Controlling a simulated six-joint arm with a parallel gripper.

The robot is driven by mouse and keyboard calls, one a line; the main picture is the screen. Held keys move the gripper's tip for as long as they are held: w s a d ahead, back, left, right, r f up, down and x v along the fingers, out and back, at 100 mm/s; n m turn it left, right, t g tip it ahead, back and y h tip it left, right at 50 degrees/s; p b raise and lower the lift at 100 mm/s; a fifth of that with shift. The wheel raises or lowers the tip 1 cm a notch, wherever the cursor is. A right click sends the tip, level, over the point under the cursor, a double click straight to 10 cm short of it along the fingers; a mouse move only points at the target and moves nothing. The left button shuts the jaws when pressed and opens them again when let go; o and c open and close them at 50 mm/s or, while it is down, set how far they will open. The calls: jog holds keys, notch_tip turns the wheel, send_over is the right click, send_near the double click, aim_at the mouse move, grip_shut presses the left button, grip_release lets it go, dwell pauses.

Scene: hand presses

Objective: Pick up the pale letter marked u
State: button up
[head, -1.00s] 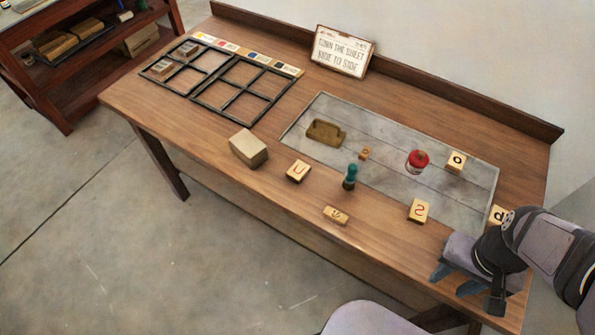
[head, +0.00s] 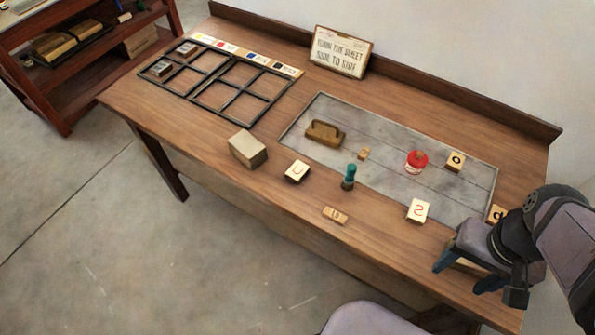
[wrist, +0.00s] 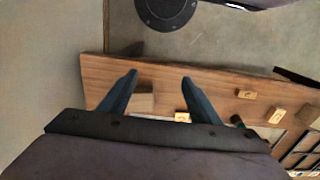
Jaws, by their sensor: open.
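The pale block with a red curved mark that reads like a u (head: 297,171) lies flat on the wood near the table's front edge, left of the teal-handled tool. It appears to be the small pale block at the right of the wrist view (wrist: 277,113). My gripper (head: 462,275) is over the table's right front end, far to the right of that block. Its jaws are open and empty. In the wrist view the two fingers (wrist: 158,80) are apart, with a plain wooden block (wrist: 143,97) in view between them; the arm mostly hides that block in the head view.
A teal-handled tool (head: 348,178), a larger block (head: 248,149) and a red-topped jar (head: 417,161) are upright obstacles.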

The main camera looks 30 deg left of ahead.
jog(key=w+a+n+t+h+b, duration=0.1)
jog(key=w+a+n+t+h, duration=0.2)
jog(key=w+a+n, duration=0.55)
jog(key=w+a+n+t+h+b, duration=0.1)
jog(key=w+a+n+t+h, duration=0.25)
jog(key=a+n, duration=0.95)
jog(key=s+a+n+t+y+b, duration=0.1)
jog(key=s+a+n+t+y, duration=0.25)
jog(key=a+n, duration=0.6)
jog(key=s+a+n+t+y, duration=0.2)
jog(key=s+a+n+t, duration=0.2)
jog(key=a, duration=1)
send_near(295, 173)
jog(key=shift+w+r, duration=0.25)
jog(key=shift+w, duration=0.3)
jog(key=shift+w+r, duration=0.2)
jog(key=shift+w, duration=0.35)
jog(key=shift+f+g, duration=0.3)
jog(key=shift+f, duration=0.15)
jog(key=shift+p+x, duration=0.8)
jog(key=shift+x, duration=0.95)
jog(key=shift+p+x, duration=0.65)
jog(key=shift+x, duration=1.3)
jog(key=shift+f, duration=0.15)
jog(key=c, duration=1.1)
